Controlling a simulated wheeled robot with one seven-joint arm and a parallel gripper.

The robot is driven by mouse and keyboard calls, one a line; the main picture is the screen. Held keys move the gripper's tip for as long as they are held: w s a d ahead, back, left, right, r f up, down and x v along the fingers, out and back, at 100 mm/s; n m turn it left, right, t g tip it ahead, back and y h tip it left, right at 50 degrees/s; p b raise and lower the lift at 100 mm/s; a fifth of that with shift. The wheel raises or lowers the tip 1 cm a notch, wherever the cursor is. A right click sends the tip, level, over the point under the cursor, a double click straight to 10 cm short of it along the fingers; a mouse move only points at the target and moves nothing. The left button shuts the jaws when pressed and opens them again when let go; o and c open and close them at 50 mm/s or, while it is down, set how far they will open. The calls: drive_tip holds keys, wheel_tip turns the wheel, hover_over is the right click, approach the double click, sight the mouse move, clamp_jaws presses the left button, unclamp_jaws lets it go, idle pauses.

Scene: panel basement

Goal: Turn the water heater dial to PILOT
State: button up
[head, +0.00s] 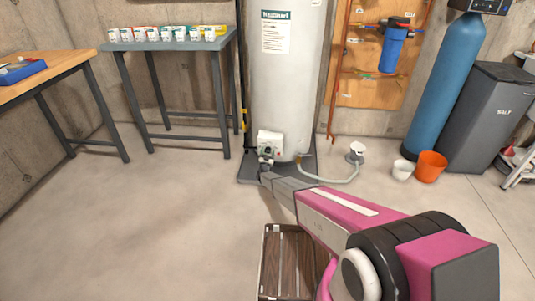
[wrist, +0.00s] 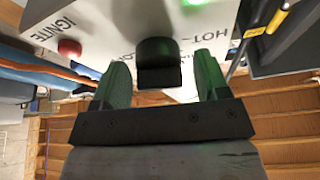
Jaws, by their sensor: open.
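The grey water heater (head: 287,95) stands upright by the wall, with a white control box (head: 270,142) low on its front. In the wrist view the control panel (wrist: 120,22) carries a black dial (wrist: 158,55), a red button (wrist: 69,47) labelled IGNITE, and the word HOT. My gripper (wrist: 161,72) is open, with one finger to each side of the dial in the picture. I cannot tell whether either finger touches it. The PILOT mark and the dial's pointer are not readable. In the head view my gripper (head: 266,162) is small and partly hidden, close under the box.
The heater stands on a dark base (head: 247,174). A pale hose (head: 335,180) runs right to a small white fitting (head: 356,152). A blue-topped table (head: 165,46) stands left. Floor at left is clear.

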drive_tip(key=shift+c, duration=0.3)
drive_tip(key=c, duration=0.8)
drive_tip(key=shift+c, duration=0.2)
